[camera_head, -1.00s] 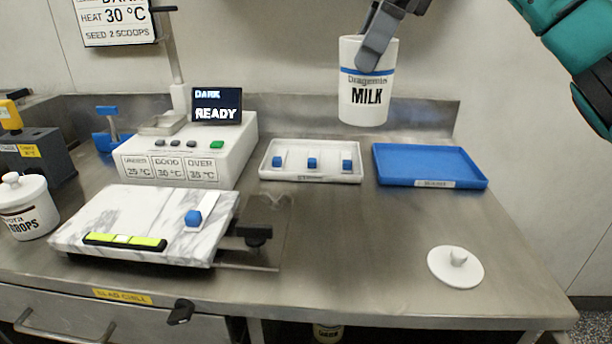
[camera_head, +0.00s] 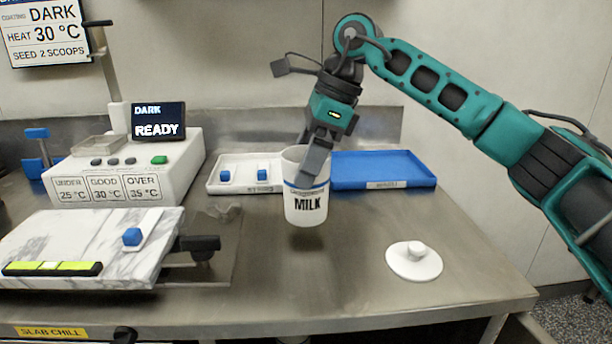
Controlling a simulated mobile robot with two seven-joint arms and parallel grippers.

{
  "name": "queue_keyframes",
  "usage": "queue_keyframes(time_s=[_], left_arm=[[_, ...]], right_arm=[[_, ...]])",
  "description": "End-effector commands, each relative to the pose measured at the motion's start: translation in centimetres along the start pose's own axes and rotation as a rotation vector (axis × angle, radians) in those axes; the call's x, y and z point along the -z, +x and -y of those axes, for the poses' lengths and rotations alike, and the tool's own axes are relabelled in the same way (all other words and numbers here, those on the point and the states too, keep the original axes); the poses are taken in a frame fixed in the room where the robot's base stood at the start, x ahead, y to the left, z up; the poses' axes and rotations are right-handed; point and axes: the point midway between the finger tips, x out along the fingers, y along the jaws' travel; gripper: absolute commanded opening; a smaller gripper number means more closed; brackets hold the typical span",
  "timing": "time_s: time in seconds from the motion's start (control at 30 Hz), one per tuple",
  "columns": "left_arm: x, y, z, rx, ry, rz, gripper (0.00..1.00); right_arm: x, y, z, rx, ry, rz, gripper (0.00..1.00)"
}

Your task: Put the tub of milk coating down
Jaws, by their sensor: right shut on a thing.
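The white tub of milk coating (camera_head: 306,205), with a blue band and the word MILK, is upright in front of the two trays. My right gripper (camera_head: 312,165) comes down from above and is shut on the tub's wall at its rim. A dark shadow lies just below the tub; I cannot tell for certain whether its base touches the steel counter (camera_head: 330,270). The tub's top is open. A white round lid with a knob (camera_head: 414,261) lies on the counter to the right. My left gripper is not in view.
Behind the tub are a white tray (camera_head: 240,188) with blue-knobbed pieces and a blue tray (camera_head: 385,170). A white machine (camera_head: 130,170) with a READY screen (camera_head: 158,121) stands left. A marble slab (camera_head: 90,245) lies front left. The counter's front middle is clear.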

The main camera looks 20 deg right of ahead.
Motion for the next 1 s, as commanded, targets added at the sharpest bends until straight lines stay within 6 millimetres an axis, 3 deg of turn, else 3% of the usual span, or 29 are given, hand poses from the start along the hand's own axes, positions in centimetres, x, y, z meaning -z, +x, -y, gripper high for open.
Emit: queue_keyframes(time_s=[0.13,0.5,0.53,0.7,1.0], left_arm=[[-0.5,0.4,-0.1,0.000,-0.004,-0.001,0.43],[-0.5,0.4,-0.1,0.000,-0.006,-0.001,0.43],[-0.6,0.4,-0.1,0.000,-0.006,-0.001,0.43],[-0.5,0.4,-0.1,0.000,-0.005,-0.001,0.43],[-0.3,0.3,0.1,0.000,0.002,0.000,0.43]], right_arm=[[0.9,2.2,0.0,0.000,0.000,0.000,0.16],[1.1,2.6,0.0,0.000,-0.001,0.001,0.16],[1.1,2.7,0.0,-0.001,0.000,-0.001,0.86],[1.1,2.6,0.0,-0.001,0.000,-0.001,1.00],[0.9,1.9,0.0,0.001,0.000,0.000,1.00]])
